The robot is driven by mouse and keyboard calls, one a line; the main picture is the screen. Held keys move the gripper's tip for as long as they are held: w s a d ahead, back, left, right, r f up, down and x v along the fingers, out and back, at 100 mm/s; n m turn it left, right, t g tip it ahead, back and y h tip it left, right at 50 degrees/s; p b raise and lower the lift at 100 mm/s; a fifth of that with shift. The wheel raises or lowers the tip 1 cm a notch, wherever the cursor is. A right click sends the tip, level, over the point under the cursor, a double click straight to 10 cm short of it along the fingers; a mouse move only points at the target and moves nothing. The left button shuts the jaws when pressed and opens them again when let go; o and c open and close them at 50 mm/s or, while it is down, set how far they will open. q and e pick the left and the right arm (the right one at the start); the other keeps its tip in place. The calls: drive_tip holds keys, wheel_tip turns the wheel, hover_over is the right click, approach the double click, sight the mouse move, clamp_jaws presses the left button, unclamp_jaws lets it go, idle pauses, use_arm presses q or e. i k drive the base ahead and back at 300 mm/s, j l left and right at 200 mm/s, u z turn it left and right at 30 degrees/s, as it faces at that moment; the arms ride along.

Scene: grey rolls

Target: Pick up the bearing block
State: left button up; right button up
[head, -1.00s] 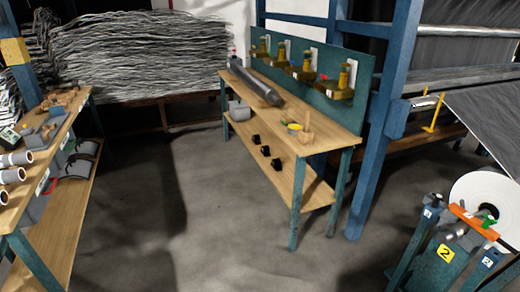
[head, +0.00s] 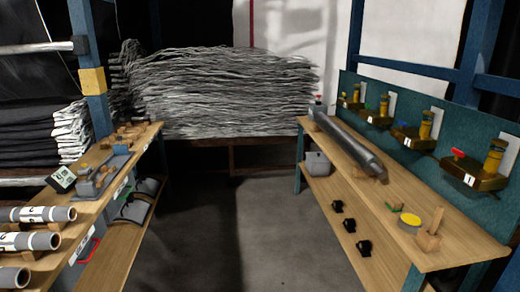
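No thing in the head view is clearly marked as the bearing block, and I cannot tell which one it is. Three small black block-like pieces sit in a row on the lower shelf of the right bench: a far one (head: 338,206), a middle one (head: 349,226) and a near one (head: 364,248). Several brass-coloured units, such as the near one with a "1" label (head: 477,176), stand along the bench's green back panel (head: 508,215). Neither of my grippers is in view.
The right bench (head: 395,205) carries a long grey roll (head: 345,142), a yellow-topped tin (head: 410,221) and wooden pieces. The left bench (head: 84,222) holds grey tubes (head: 35,214) and tools. Clear floor (head: 262,235) lies between them, with stacked grey sheets (head: 225,92) behind.

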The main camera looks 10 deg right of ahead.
sight(349, 223)
drive_tip(key=i+z, duration=0.1)
drive_tip(key=i, duration=0.75)
drive_tip(key=i+j+z, duration=0.1)
drive_tip(key=i, duration=0.7)
drive_tip(key=i+z, duration=0.45)
drive_tip(key=i+j+z, duration=0.2)
drive_tip(key=z, duration=0.25)
drive_tip(key=i+j+z, duration=0.25)
drive_tip(key=z, duration=0.2)
drive_tip(key=i+j+z, duration=0.2)
drive_tip(key=j+z, duration=0.25)
